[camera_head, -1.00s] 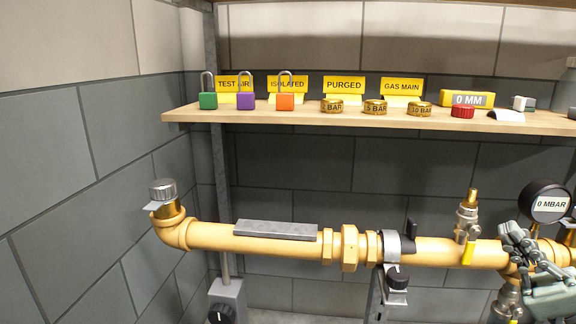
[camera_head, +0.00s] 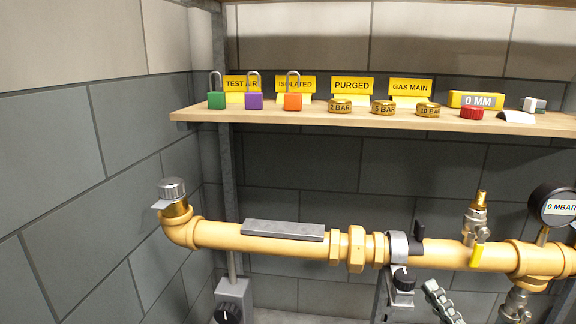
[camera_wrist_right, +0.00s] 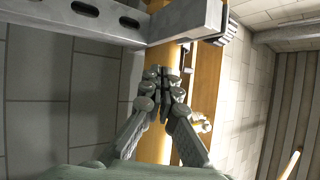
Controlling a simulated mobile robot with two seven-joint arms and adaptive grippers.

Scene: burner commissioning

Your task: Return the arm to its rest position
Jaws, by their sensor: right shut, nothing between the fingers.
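My right gripper (camera_head: 443,300) shows only in part at the bottom edge of the head view, below the yellow pipe (camera_head: 465,254) and right of the pipe clamp (camera_head: 398,248). In the right wrist view its fingers (camera_wrist_right: 164,92) are together with nothing between them. The rest of the right arm is hidden below the frame in the head view. My left gripper is not in view.
A wooden shelf (camera_head: 375,113) above the pipe holds padlocks, yellow signs and brass caps. A gauge (camera_head: 553,205) reading 0 MBAR and a valve with a yellow lever (camera_head: 477,252) stand on the pipe. A grey beam (camera_wrist_right: 185,20) crosses the wrist view.

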